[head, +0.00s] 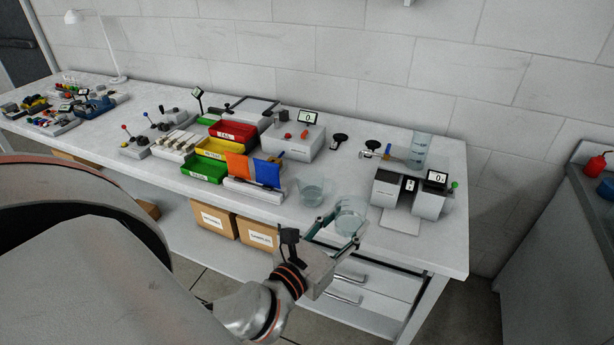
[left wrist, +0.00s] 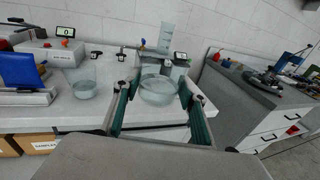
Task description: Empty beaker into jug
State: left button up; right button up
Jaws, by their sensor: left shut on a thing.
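A round clear glass beaker (head: 350,216) is between the fingers of my left gripper (head: 338,234) at the bench's front edge. My left gripper is shut on it. In the left wrist view the beaker (left wrist: 158,90) is upright between the two fingers, with pale liquid in it. I cannot tell whether its base touches the bench. A second clear vessel (head: 311,191), seemingly the jug, stands on the bench just left of the beaker. It also shows at the left in the left wrist view (left wrist: 83,80), flared at the top, with liquid low inside. My right gripper is out of view.
A tall graduated cylinder (head: 419,150) stands at the back right, behind a grey device with a small display (head: 437,179). An orange and blue cloth-like item (head: 254,170) and coloured bins (head: 204,172) are left of the jug. Drawers (head: 375,278) are under the bench.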

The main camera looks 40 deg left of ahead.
aim_at(310, 182)
jog(key=k+j+z, duration=0.2)
jog(key=k+j, duration=0.15)
jog(key=j, duration=0.35)
jog(key=k+j+z, duration=0.2)
jog(key=k+j, duration=0.2)
jog(key=j, duration=0.2)
jog(key=k+j+z, duration=0.2)
jog(key=k+j, duration=0.2)
jog(key=j, duration=0.2)
